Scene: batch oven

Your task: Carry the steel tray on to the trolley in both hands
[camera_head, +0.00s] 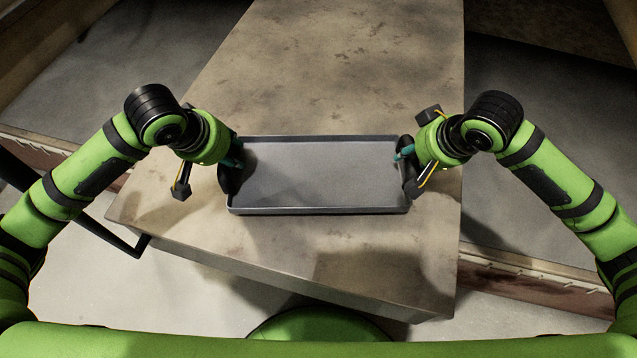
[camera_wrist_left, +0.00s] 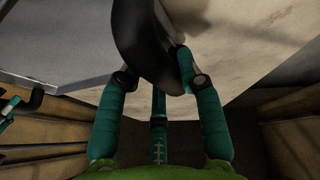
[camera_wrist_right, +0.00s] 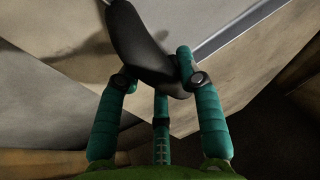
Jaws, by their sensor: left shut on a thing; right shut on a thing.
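The shallow grey steel tray (camera_head: 320,185) is empty and looks level over the worn, stained top (camera_head: 330,60). I cannot tell whether it touches that top. It has a black handle (camera_head: 230,181) at its left end and another (camera_head: 411,183) at its right end. My left gripper (camera_head: 236,158) is shut on the left handle, which also shows between its teal fingers in the left wrist view (camera_wrist_left: 140,40). My right gripper (camera_head: 403,154) is shut on the right handle, a dark curved piece in the right wrist view (camera_wrist_right: 135,35). The fingers partly hide both handles.
The worn top runs away from me, with bare room beyond the tray and a narrower strip in front. A black bar (camera_head: 95,225) stands at its near left corner. Low brownish edges (camera_head: 540,280) lie on the right and left. Pale floor (camera_head: 90,290) shows at lower left.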

